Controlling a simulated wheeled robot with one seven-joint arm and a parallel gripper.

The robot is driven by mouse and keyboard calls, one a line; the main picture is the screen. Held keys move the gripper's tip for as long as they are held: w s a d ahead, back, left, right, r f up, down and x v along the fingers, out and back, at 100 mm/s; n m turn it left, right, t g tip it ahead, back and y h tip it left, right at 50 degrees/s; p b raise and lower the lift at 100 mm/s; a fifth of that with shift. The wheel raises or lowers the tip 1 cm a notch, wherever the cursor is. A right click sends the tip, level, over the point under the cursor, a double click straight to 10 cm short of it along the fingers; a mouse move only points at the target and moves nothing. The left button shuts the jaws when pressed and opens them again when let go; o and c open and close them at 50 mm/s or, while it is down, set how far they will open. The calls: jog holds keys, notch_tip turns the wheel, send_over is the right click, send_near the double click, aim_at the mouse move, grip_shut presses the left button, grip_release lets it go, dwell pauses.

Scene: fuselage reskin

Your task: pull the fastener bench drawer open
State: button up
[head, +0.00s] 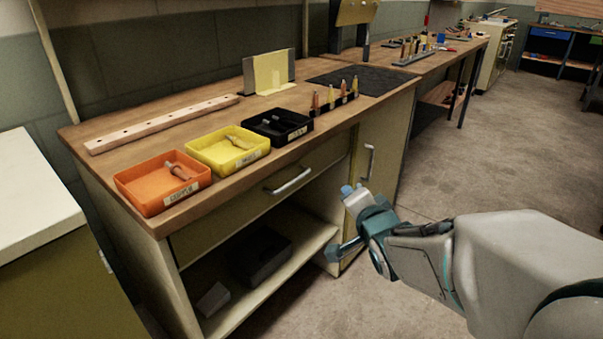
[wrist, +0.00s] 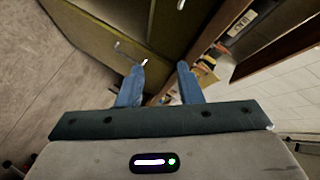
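The fastener bench (head: 160,228) has a wide drawer (head: 225,212) under its wooden top. The drawer has an olive front and looks shut. Its silver bar handle (head: 288,181) is bare. My gripper (head: 341,222) is to the right of and below this handle in the head view, apart from it, in front of the bench. In the wrist view its two blue fingers (wrist: 159,76) are spread with nothing between them. Small bright metal pieces show on the olive panel in the wrist view; I cannot tell which handle they belong to.
An orange bin (head: 150,203), a yellow bin (head: 213,163) and a black bin (head: 283,138) stand on the bench top. A cupboard door handle (head: 369,162) is right of the drawer. An open shelf (head: 300,253) lies below. Floor at right is clear.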

jog(key=a+f+m+t+y+b, duration=0.3)
jog(key=a+f+y+b, duration=0.4)
jog(key=b, duration=0.4)
jog(key=p+x, duration=0.9)
jog(key=x, duration=0.4)
jog(key=shift+w+p, duration=0.4)
jog(key=shift+w, duration=0.05)
jog(key=shift+d+f, duration=0.1)
jog(key=shift+d, duration=0.1)
grip_shut()
